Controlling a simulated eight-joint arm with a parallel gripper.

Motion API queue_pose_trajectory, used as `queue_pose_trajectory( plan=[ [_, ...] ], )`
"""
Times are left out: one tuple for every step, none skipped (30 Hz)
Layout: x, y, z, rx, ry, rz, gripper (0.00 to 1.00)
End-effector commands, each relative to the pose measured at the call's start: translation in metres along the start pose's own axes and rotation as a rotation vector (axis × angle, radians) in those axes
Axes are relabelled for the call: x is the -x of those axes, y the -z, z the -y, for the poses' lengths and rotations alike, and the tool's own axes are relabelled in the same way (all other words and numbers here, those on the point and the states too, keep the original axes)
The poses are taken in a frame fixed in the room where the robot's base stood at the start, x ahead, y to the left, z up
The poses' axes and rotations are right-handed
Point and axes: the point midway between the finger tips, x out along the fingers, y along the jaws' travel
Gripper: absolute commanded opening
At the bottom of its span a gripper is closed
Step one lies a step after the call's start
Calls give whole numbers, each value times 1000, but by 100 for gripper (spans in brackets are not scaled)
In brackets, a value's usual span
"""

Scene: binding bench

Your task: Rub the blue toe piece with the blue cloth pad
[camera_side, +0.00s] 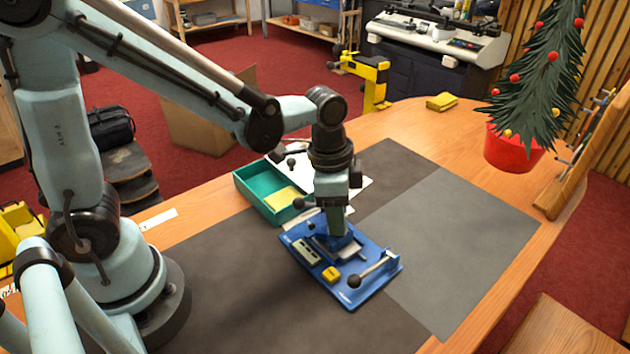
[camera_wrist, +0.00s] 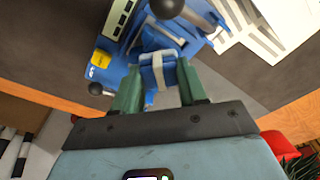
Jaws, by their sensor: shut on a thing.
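My gripper (camera_side: 337,230) points down over a blue fixture plate (camera_side: 352,297) on the dark mat. In the wrist view, its two green fingers (camera_wrist: 158,82) are shut on a small blue block-like piece (camera_wrist: 158,72), which I take to be the blue cloth pad. The held piece overlaps blue and grey parts of the fixture (camera_wrist: 112,75) behind it. I cannot tell whether it touches them. The blue toe piece cannot be told apart from the other blue parts. In the side view, the gripper hides much of the contact area.
The fixture carries a lever with a dark knob (camera_side: 354,281) and a yellow block (camera_side: 331,273). A green tray (camera_side: 246,187) and white sheets (camera_side: 358,184) lie behind it. A red-potted tree (camera_side: 512,152) stands at the right. The grey mat (camera_side: 465,240) is clear.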

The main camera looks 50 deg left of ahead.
Motion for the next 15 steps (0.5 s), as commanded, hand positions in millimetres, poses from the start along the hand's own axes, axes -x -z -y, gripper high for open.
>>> queue_pose_trajectory(
  plan=[
    [1,-4,4,2,0,0,13],
    [0,-6,6,2,0,0,13],
    [0,-8,8,3,0,0,13],
    [1,-10,10,3,0,0,13],
    [0,-12,12,2,0,0,13],
    [2,-15,15,3,1,0,13],
    [4,-14,14,0,0,0,13],
    [5,-13,14,-1,0,0,13],
    [16,-12,13,-1,0,0,13],
    [23,-12,13,-1,0,0,13],
    [24,-11,13,-1,0,1,13],
    [27,-11,13,-1,0,0,13],
    [30,-10,13,-1,0,0,13],
    [33,-10,13,-1,0,0,13],
    [36,-10,13,-1,0,0,13]
  ],
)
